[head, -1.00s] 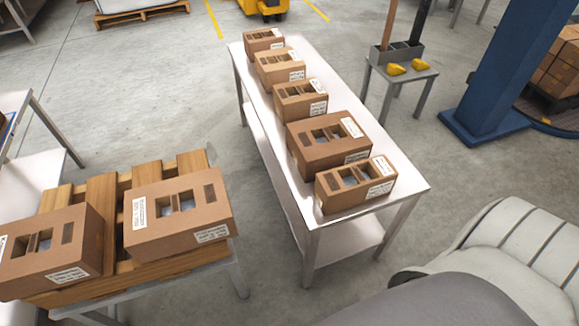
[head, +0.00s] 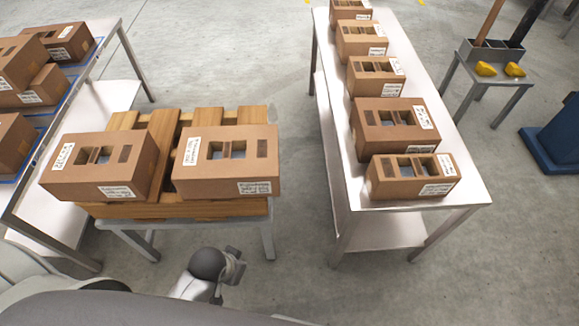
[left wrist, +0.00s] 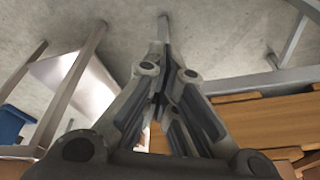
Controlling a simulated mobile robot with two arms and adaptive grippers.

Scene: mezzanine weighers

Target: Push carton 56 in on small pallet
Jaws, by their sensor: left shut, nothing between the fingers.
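The small wooden pallet (head: 124,120) rests on a low grey stand. Two brown cartons lie side by side on it, a left carton (head: 84,178) and a right carton (head: 217,177), with a narrow gap between them. The right carton reaches slightly past the pallet's right edge. Their labels are too small to read, so I cannot tell which is 56. My left gripper (head: 236,264) is in front of and below the pallet's front edge, apart from the cartons. The left wrist view shows its fingers (left wrist: 160,85) shut and empty. My right gripper is not in view.
A long metal table (head: 338,190) with several cartons stands to the right, with a floor gap before it. Another table (head: 92,85) with cartons stands at the left. A small stand (head: 491,82) with yellow items is at the far right.

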